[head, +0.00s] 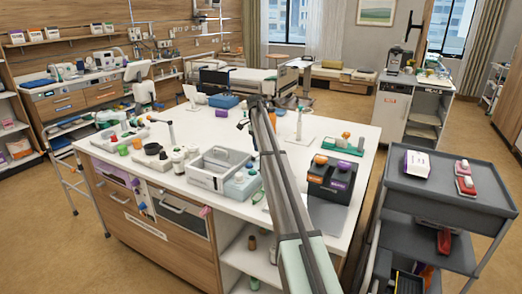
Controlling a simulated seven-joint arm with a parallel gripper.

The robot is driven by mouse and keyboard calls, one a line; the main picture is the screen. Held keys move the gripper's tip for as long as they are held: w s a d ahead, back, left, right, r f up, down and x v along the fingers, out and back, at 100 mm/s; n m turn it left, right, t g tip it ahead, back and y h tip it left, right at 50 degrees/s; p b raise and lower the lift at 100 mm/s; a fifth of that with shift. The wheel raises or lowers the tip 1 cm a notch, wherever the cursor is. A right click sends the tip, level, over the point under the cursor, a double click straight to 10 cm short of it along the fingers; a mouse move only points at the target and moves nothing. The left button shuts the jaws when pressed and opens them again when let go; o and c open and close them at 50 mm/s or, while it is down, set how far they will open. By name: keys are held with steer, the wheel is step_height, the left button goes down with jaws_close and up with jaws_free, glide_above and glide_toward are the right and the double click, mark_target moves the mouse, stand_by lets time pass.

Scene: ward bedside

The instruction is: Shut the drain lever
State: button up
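I cannot make out for certain which part is the drain lever; the fittings in the head view are too small to tell. My arm reaches from the bottom edge up over the counter. A small dark part at its far end, left of the arm, seems to be my gripper (243,124). It is too small to show whether its fingers are open or shut, and I see nothing held. My arm hides part of the counter top.
A grey caddy (218,168) and small bottles stand left of my arm. A dark box with orange and purple tops (332,177) stands right of it. A grey cart (450,188) is at the right.

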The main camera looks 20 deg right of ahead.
steer(key=shift+s+f, duration=0.1)
steer(key=shift+f, duration=0.45)
steer(key=shift+c, duration=0.2)
jaws_close()
